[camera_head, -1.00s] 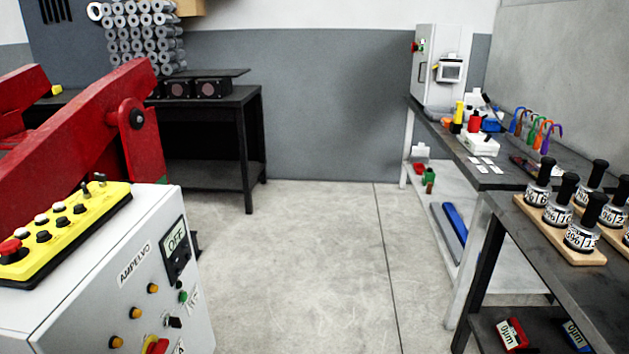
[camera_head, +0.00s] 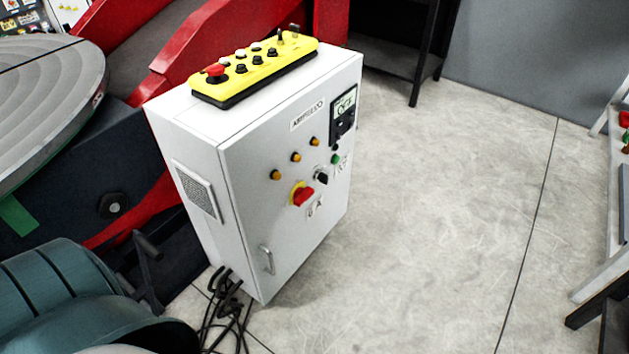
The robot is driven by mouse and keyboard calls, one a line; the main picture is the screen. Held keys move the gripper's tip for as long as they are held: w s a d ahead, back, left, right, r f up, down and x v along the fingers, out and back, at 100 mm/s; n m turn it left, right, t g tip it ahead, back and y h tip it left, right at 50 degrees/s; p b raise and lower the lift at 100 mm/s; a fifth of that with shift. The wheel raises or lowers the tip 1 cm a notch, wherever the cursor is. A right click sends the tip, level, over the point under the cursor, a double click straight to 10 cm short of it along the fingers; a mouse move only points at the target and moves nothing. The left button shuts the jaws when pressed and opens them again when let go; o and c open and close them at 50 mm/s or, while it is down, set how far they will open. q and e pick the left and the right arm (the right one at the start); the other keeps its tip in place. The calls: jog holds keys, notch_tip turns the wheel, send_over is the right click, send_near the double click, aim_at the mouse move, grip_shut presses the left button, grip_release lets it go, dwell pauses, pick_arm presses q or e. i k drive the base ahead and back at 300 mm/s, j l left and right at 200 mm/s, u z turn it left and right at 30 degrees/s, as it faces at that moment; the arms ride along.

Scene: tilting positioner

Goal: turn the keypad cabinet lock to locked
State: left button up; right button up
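A white control cabinet (camera_head: 275,220) stands on the floor left of centre, with its front facing right. A yellow button box (camera_head: 255,68) with a red mushroom button lies on its top. The cabinet front carries a small display (camera_head: 345,103), amber lamps, a green button (camera_head: 335,159), a black rotary knob (camera_head: 321,176), a red rotary handle on a yellow plate (camera_head: 303,195) and a door handle (camera_head: 267,260). I cannot tell which of these, if any, is the keypad cabinet lock, or its position. Neither of my grippers is in view.
A red positioner frame (camera_head: 205,40) and its grey round table (camera_head: 45,95) are behind and left. A teal rounded body (camera_head: 60,300) fills the lower left. Black cables (camera_head: 225,305) lie by the cabinet's foot. The concrete floor (camera_head: 440,220) to the right is clear.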

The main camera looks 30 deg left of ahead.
aim_at(322, 178)
jog(key=u, duration=0.45)
jog(key=i+l+u, duration=0.1)
jog(key=u, duration=0.3)
jog(key=i+l+u, duration=0.15)
jog(key=u, duration=0.25)
jog(key=l+u, duration=0.2)
jog(key=u, duration=0.2)
jog(key=i+l+u, duration=0.1)
jog(key=u, duration=0.25)
jog(key=l+u, duration=0.3)
jog(key=l, duration=0.45)
jog(key=l+u, duration=0.3)
jog(key=l, duration=0.5)
jog(key=l+u, duration=0.3)
jog(key=l, duration=0.45)
jog(key=k+l, duration=0.1)
jog(key=l, duration=0.8)
jog(key=k+l, duration=0.15)
jog(key=l, duration=0.8)
jog(key=k, duration=0.05)
